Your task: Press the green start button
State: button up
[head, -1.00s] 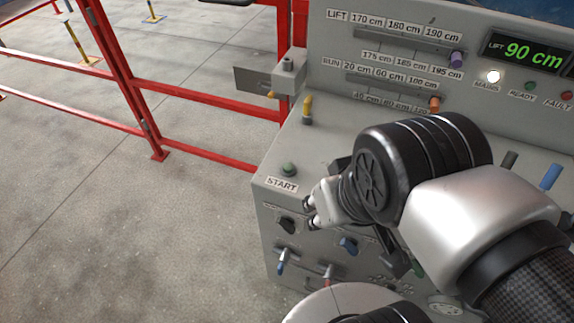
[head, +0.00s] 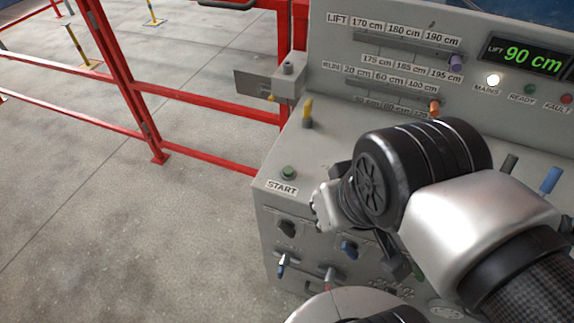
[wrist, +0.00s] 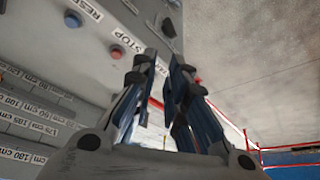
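The green start button (head: 288,173) sits on the sloped top of the grey console, near its left front corner, above the START label (head: 282,187). It looks unpressed, with nothing touching it. My gripper (head: 322,206) is to the right of and below the button in the head view, apart from it. In the wrist view, the two fingers of my gripper (wrist: 165,70) are close together with a narrow gap and nothing between them. The green button cannot be made out in the wrist view; the fingers may cover it.
A red STOP button (wrist: 117,52) and a blue button (wrist: 73,18) by the RESET label lie beside the fingers. A yellow-topped lever (head: 307,112) stands behind the start button. A red fence (head: 190,98) stands left.

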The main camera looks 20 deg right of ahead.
grip_shut()
dwell(0.7)
dwell(0.5)
